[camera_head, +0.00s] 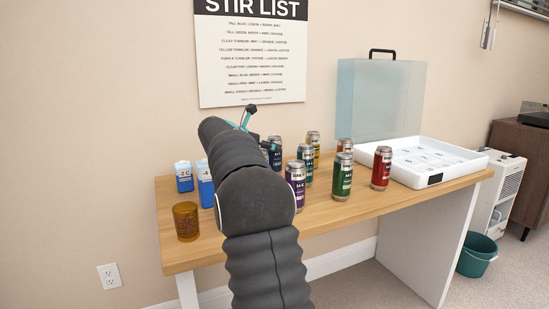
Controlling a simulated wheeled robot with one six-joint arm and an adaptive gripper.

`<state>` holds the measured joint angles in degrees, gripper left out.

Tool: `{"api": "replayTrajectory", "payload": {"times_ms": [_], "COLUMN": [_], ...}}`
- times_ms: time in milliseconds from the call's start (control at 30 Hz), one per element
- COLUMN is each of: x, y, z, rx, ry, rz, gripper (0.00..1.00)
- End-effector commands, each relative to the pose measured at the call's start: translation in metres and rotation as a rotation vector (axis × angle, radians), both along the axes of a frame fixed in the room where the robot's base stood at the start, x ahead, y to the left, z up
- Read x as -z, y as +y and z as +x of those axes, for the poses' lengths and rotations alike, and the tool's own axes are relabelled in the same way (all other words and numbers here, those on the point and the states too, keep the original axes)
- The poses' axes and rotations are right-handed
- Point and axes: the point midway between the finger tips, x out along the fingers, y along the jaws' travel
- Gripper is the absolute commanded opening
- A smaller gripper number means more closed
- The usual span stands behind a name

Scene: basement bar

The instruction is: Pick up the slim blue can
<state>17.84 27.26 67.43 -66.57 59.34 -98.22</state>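A slim dark blue can (276,152) stands upright on the wooden table, just right of my arm. My arm or gripper partly covers its left side. My gripper (257,127) is at the far end of my dark ribbed arm, above and slightly left of the blue can. Small teal and black parts of it show, but whether its fingers are open or shut is unclear. I cannot tell whether it touches the can.
Purple (295,184), green (342,176) and red (381,168) cans stand nearby with several others. Two blue-and-white cartons (184,177) and an amber tumbler (186,221) stand left. A white tray (436,180) occupies the table's right end. The front middle edge is clear.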

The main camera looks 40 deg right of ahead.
Motion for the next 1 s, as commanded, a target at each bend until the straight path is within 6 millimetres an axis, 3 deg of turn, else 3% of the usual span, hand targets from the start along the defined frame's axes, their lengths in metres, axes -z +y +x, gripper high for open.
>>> {"api": "replayTrajectory", "payload": {"times_ms": [300, 567, 867, 1000], "x": [0.018, 0.018, 0.018, 0.017], "y": [-0.041, -0.044, -0.044, -0.044], "z": [0.010, 0.010, 0.010, 0.010], "rx": [0.002, 0.000, 0.000, 0.000], "ry": [0.001, -0.001, 0.000, -0.001], "rz": [0.001, 0.000, 0.000, -0.001], "gripper": [0.84, 0.84, 0.09, 0.07]}}
